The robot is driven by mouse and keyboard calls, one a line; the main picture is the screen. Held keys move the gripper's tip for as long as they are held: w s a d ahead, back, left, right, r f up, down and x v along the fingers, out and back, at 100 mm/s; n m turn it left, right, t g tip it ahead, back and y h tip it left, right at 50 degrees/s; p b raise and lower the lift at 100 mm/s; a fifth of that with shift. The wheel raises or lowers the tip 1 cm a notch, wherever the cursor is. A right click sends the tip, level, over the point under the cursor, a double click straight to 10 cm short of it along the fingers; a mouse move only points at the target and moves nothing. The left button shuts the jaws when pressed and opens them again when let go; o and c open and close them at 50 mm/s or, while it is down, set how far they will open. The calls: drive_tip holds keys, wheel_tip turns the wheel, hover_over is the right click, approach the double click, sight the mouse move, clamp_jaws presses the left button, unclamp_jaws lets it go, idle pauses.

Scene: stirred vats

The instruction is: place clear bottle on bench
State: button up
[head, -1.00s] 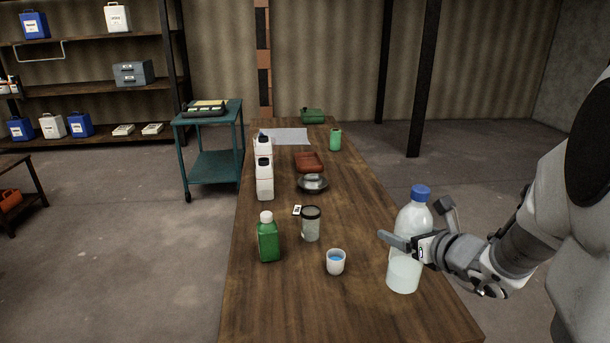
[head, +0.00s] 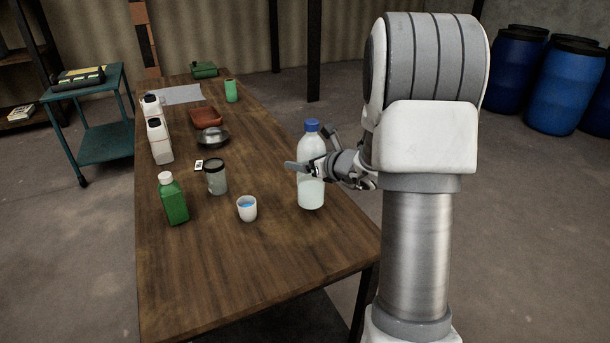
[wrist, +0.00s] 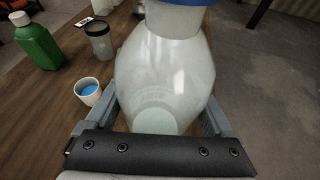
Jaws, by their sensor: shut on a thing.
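The clear bottle (head: 311,192) has a blue cap and pale contents. It stands upright at the right side of the wooden bench (head: 240,270); I cannot tell for sure whether its base touches the top. My gripper (head: 308,170) is shut around the bottle's body from the right. In the wrist view the bottle (wrist: 165,75) fills the space between the two fingers, and its cap is cut off at the top edge.
A white cup with blue liquid (head: 247,208) stands left of the bottle. A dark-lidded jar (head: 216,178), a green bottle (head: 173,200) and a metal bowl (head: 213,138) stand farther left and back. The bench's front part is clear. Blue drums (head: 565,90) stand at the right.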

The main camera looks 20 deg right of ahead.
drive_tip(key=shift+w+f+b, duration=0.1)
drive_tip(key=shift+f+b, duration=0.55)
drive_tip(key=shift+f, duration=1.35)
drive_tip(key=shift+f, duration=0.2)
drive_tip(key=o, duration=1.4)
drive_tip(key=shift+r, duration=0.1)
drive_tip(key=shift+r, duration=0.15)
drive_tip(key=p+v, duration=0.2)
drive_tip(key=v, duration=1)
